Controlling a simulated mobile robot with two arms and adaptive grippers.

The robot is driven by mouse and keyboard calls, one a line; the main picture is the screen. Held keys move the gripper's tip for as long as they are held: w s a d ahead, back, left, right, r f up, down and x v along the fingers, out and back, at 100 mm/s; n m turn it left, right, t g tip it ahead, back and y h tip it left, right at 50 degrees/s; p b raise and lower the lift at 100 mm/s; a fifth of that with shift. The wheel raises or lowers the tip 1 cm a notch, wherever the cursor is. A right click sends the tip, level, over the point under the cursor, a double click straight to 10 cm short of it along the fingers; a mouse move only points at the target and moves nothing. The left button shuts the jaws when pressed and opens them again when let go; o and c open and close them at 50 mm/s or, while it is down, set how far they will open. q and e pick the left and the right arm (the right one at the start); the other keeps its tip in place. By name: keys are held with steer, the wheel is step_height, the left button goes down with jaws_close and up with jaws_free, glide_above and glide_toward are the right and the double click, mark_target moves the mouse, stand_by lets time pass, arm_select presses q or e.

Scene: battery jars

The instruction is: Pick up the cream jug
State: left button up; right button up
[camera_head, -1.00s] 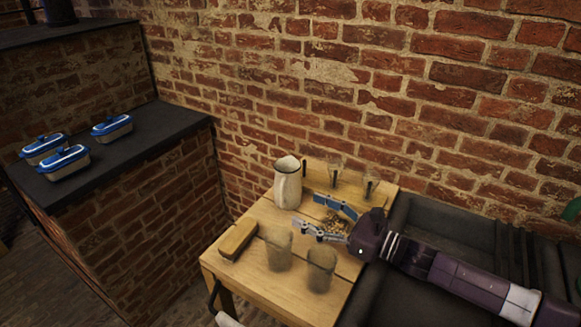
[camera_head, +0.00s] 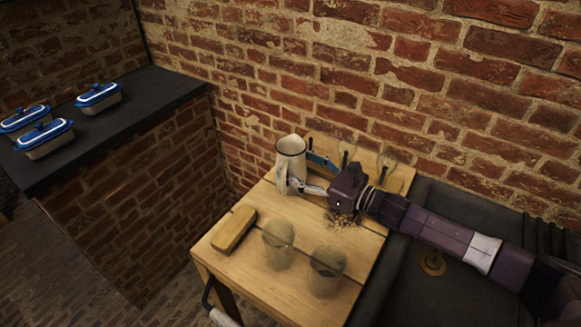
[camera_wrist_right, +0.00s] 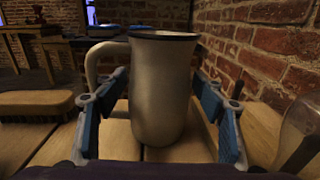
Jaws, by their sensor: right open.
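The cream jug (camera_head: 290,158), pale with a dark rim, stands upright on the wooden table (camera_head: 262,203) near the brick wall. My right gripper (camera_head: 300,174) is at the jug, reaching in from the right. In the right wrist view the jug (camera_wrist_right: 160,95) stands between the two open blue-padded fingers of the gripper (camera_wrist_right: 160,120). Its handle is on the left side there, near the left finger. Gaps show between the jug's body and the pads; contact at the handle is hard to tell. My left gripper is not in view.
A wooden brush (camera_head: 234,229) and two glass jars (camera_head: 278,245) (camera_head: 327,270) stand on the table's front part. Small glasses (camera_head: 387,163) stand behind my right gripper. Blue-lidded dishes (camera_head: 98,97) sit on the dark counter (camera_head: 150,97) at left.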

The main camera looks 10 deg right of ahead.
steer(key=shift+x, duration=0.9)
steer(key=shift+d, duration=0.1)
steer(key=shift+c, duration=0.5)
steer(key=c, duration=1)
steer(key=shift+c, duration=0.7)
steer(key=shift+r, duration=0.15)
